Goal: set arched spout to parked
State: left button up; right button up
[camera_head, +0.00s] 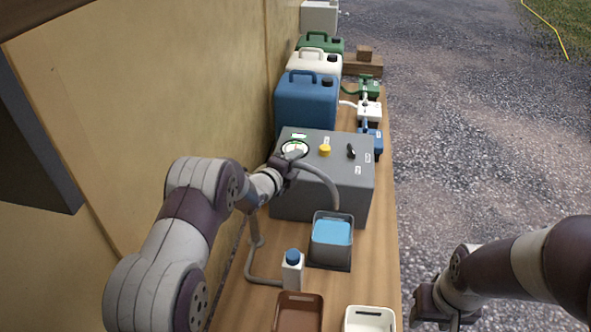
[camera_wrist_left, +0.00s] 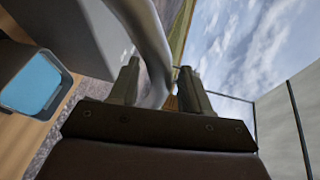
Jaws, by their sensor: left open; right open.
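The arched spout (camera_head: 322,180) is a curved grey tube. In the head view its free end hangs over a dark container of blue liquid (camera_head: 331,234). My left gripper (camera_head: 284,165) is at the upper part of the spout, beside the grey control box. In the left wrist view the spout (camera_wrist_left: 149,38) runs between the two open fingers of my left gripper (camera_wrist_left: 157,88); whether either finger touches it is unclear. The container shows at the left there (camera_wrist_left: 33,82). My left arm hides part of the spout's lower post. My right gripper (camera_head: 437,308) is open and empty, off the table's right side.
The grey control box (camera_head: 350,195) has a gauge, a yellow knob and a black switch. A white bottle with a blue cap (camera_head: 292,272), a brown tray (camera_head: 298,313) and a white tray (camera_head: 369,320) stand nearer. Jerrycans (camera_head: 305,105) stand behind. A wall is at left.

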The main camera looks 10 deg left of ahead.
pick_arm(q)
jog(key=shift+w+d+f, duration=0.15)
jog(key=shift+w+d, duration=0.1)
jog(key=shift+w, duration=0.35)
grip_shut()
jog(key=shift+s+r+m+g+h+p, duration=0.15)
jog(key=shift+s+m+g+h+p, duration=0.1)
jog(key=shift+s+m+h+p, duration=0.3)
jog(key=shift+s+r+m+g+h+p, duration=0.15)
jog(key=shift+s+m+g+h+p, duration=0.1)
jog(key=shift+s+m+h+p, duration=0.25)
jog(key=s+a+m+g+h+p, duration=0.2)
jog(key=s+m+g+h+p, duration=0.1)
jog(key=s+m+g+h, duration=0.2)
jog(key=shift+s+f, duration=0.2)
jog(key=shift+s, duration=0.7)
jog(key=shift+m+h, duration=0.25)
grip_release()
